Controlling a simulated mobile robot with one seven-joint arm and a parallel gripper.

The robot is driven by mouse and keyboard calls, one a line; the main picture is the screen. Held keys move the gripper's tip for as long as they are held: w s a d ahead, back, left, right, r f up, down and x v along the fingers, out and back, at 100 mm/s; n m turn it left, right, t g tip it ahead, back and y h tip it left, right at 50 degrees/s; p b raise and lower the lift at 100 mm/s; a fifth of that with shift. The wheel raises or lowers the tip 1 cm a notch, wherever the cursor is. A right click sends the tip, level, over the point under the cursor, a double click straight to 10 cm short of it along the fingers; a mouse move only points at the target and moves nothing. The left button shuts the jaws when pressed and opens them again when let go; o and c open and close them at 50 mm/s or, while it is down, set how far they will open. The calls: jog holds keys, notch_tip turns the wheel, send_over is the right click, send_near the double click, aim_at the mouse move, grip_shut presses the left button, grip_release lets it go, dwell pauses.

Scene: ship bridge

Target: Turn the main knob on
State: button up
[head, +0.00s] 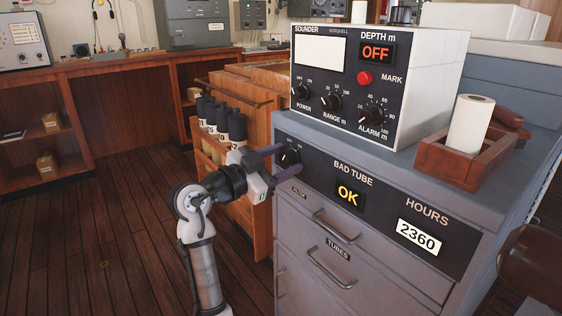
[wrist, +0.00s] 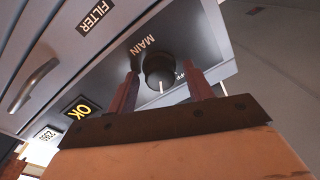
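The main knob (wrist: 158,68) is a round black knob on the dark front panel, under the word MAIN in the wrist view's turned picture. Its white pointer line shows at its lower edge, beside a partly hidden label. In the head view the knob (head: 288,158) sits at the panel's left end, partly behind my gripper. My gripper (wrist: 163,77) is open, with its two dark reddish fingers apart on either side of the knob. In the head view my gripper (head: 287,162) reaches the panel from the left. I cannot tell whether the fingers touch the knob.
The panel shows a lit OK display (head: 348,195) and an hours counter (head: 418,238). Above stands a sounder box (head: 375,75) reading OFF. A wooden tray (head: 440,165) with a white roll (head: 470,123) is right. Black-handled items (head: 237,124) stand left, close to my gripper.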

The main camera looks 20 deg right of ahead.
jog(key=v, duration=1.3)
jog(key=shift+s+a, duration=0.15)
jog(key=shift+a, duration=0.2)
